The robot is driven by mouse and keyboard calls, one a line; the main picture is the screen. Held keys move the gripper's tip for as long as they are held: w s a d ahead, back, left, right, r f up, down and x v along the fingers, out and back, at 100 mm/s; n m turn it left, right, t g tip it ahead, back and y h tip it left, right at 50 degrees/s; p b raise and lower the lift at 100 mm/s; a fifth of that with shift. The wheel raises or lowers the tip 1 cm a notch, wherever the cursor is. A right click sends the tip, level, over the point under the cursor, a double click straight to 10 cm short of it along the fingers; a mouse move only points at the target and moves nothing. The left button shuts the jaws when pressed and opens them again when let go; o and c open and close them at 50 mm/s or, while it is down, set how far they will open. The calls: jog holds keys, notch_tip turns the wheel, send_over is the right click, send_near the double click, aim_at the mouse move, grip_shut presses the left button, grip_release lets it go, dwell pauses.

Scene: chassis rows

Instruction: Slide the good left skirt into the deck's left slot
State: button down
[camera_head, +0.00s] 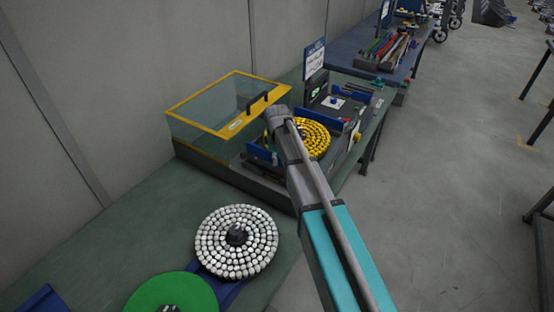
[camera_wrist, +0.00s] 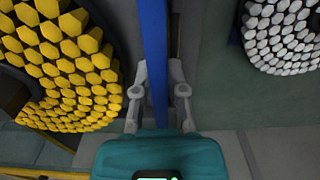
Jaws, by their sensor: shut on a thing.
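In the wrist view my gripper (camera_wrist: 159,78) is shut on a long, thin blue strip (camera_wrist: 155,35), which looks like the skirt. The strip stands between the two fingers and runs away toward the top of the picture. A disc of yellow studs (camera_wrist: 60,60) lies to its left. In the head view the yellow-studded disc (camera_head: 314,137) sits in a dark unit with blue side parts, probably the deck (camera_head: 343,146). My arm crosses in front of it and hides the gripper. A blue piece (camera_head: 261,153) shows left of my arm. I cannot make out the left slot.
A yellow-framed clear cover (camera_head: 228,104) stands at the unit's left. A white-studded disc (camera_head: 237,212) and a green disc (camera_head: 170,292) lie on the nearer green bench. A sign (camera_head: 314,60) stands behind.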

jog(key=shift+f+b, duration=1.75)
jog(key=shift+f, duration=0.1)
dwell(0.6)
jog(key=c, duration=0.6)
grip_release()
jog(key=shift+r, duration=0.25)
